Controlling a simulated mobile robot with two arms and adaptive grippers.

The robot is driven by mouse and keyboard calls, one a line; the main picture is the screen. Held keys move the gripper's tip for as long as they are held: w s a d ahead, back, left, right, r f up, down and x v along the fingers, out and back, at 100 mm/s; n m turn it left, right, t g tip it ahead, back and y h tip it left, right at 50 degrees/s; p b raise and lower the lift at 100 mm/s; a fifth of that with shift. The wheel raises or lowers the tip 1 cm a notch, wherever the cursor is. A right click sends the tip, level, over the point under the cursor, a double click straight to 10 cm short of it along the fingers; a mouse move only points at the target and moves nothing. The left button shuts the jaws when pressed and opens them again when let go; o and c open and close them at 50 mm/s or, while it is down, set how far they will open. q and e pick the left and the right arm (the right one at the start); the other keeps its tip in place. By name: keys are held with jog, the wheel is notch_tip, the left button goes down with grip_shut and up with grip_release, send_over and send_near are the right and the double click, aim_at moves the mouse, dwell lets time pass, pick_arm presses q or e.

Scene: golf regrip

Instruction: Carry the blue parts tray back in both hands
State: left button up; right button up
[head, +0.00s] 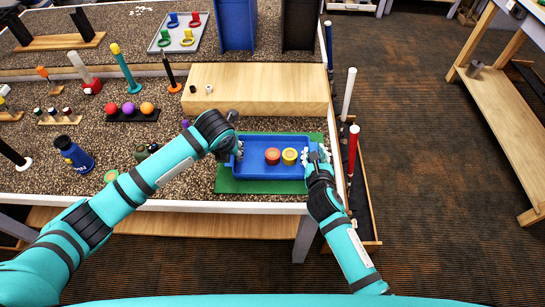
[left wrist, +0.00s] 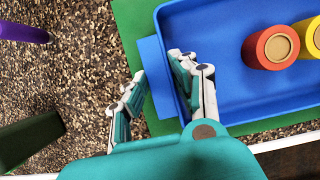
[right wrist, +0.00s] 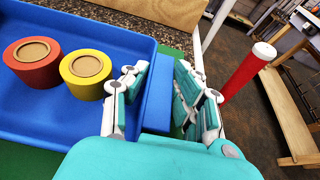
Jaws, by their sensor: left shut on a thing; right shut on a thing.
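The blue parts tray (head: 275,172) is on or just above the green mat (head: 255,187) near the table's front right; I cannot tell if it touches. A red round part (head: 272,156) and a yellow round part (head: 290,156) stand side by side inside it. My left gripper (head: 236,152) is shut on the tray's left end, with fingers either side of the wall and handle in the left wrist view (left wrist: 160,85). My right gripper (head: 317,160) is shut on the right end, and its fingers straddle the handle in the right wrist view (right wrist: 160,85).
A wooden block (head: 258,88) stands right behind the tray. A dark blue jar (head: 74,155) and a rack of balls (head: 132,112) are to the left.

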pick_arm(q)
grip_shut()
pick_arm(e)
grip_shut()
pick_arm(q)
jog(key=shift+r, duration=0.1)
pick_arm(e)
jog(key=shift+r, duration=0.1)
